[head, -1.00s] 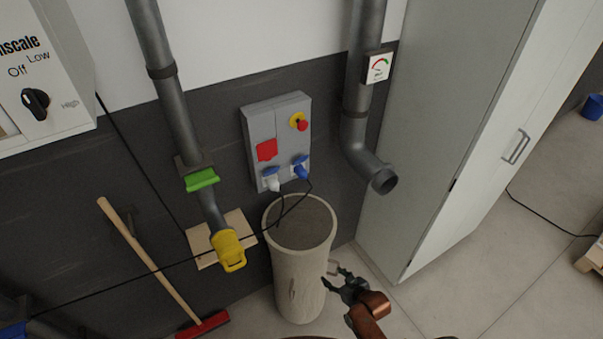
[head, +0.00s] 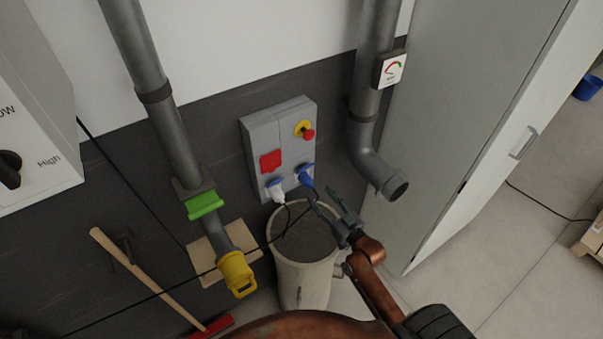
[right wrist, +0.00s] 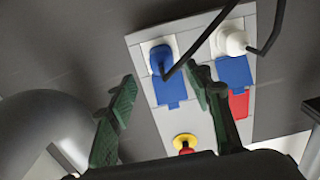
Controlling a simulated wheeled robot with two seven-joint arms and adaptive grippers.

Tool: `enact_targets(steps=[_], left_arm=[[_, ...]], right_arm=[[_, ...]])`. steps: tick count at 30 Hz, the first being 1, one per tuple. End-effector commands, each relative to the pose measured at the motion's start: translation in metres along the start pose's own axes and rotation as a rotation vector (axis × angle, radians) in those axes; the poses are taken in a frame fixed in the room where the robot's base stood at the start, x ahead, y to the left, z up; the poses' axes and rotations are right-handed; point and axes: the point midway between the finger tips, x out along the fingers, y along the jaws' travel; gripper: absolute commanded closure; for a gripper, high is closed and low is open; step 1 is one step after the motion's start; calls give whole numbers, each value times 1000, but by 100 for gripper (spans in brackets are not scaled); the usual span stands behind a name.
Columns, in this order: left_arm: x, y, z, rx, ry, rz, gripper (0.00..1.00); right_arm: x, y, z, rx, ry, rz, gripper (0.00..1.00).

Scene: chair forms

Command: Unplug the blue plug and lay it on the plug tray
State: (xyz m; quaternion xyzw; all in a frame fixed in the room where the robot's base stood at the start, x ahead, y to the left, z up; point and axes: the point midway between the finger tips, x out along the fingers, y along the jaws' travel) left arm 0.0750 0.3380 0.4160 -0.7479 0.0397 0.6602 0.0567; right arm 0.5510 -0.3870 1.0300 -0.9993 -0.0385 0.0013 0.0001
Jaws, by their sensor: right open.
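The blue plug (head: 305,178) sits in the lower right socket of the grey wall panel (head: 262,130), with a black cable hanging from it. It also shows at the left of the panel in the right wrist view (right wrist: 160,61). My right gripper (head: 325,194) is open, below and right of the blue plug. In the right wrist view its fingers (right wrist: 164,78) are spread, with the plug ahead between their tips; nothing is held. I cannot tell whether a finger touches the plug or cable. I cannot make out a plug tray. My left gripper is out of view.
A white plug (head: 277,192) with its own cable sits left of the blue one. A pale round bin (head: 303,285) stands below the panel. A grey pipe elbow (head: 385,180) juts out at the right, near a tall cabinet (head: 465,110). A red emergency button (head: 308,134) is above.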

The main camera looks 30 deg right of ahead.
Motion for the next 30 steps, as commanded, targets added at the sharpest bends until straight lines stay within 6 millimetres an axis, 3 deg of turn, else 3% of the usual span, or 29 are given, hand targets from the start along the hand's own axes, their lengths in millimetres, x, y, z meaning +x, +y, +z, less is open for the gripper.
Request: enact_targets(steps=[12, 17, 25, 30], left_arm=[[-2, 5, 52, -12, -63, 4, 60], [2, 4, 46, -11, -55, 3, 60], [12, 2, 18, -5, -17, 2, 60], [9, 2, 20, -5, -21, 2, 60]], right_arm=[[6, -2, 0, 0, 1, -4, 54], [20, -2, 1, 1, 2, -3, 54], [57, -1, 1, 1, 0, -2, 54], [77, -1, -1, 0, 1, -2, 54]])
